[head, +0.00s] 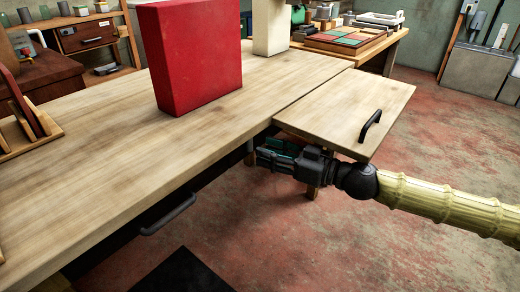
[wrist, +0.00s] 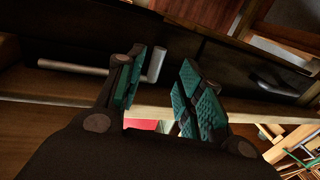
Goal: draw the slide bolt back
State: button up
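The slide bolt is a grey metal rod with a bent end (wrist: 157,65), seen in the wrist view against a dark surface under the bench. The left finger hides part of the rod. The bent end shows in the gap between the fingers; I cannot tell whether either pad touches it. My gripper (wrist: 163,85) is open, with teal pads apart. In the head view my gripper (head: 272,153) is beneath the near left edge of the hinged wooden leaf (head: 335,100), beside the bench (head: 90,135). The bolt is hidden there.
A black handle (head: 371,125) stands on the leaf. A dark drawer handle (head: 168,215) juts from the bench front; a dark handle (wrist: 280,88) also shows in the wrist view. A red block (head: 200,60) stands on the bench.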

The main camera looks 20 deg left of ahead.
jog(key=s+d, duration=0.1)
jog(key=d, duration=0.6)
jog(key=shift+d, duration=0.25)
jog(key=shift+s, duration=0.1)
